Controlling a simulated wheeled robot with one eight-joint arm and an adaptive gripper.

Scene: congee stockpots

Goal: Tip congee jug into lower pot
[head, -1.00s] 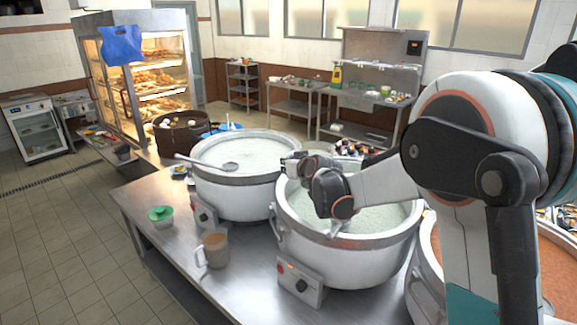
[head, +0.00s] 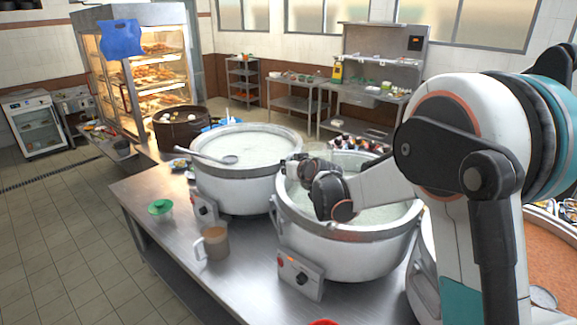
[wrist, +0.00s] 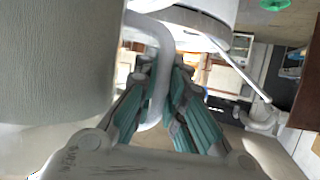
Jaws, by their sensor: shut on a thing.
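My gripper (wrist: 158,85) is shut on a pale curved handle (wrist: 157,45) in the wrist view. A large pale rounded body (wrist: 55,65), apparently the congee jug's, fills the left of that view. In the head view my gripper (head: 295,165) is over the far left rim of the middle pot (head: 345,250), a big white pot of pale congee. I cannot tell the jug's tilt or contents. Another white pot (head: 245,185) of congee stands behind to the left, with a ladle across it.
A tan mug (head: 213,243) and a green bowl (head: 160,207) stand on the steel table (head: 180,260), left of the pots. A pot of orange food (head: 550,255) is at the right behind my arm. A dark round basket (head: 181,128) stands farther back.

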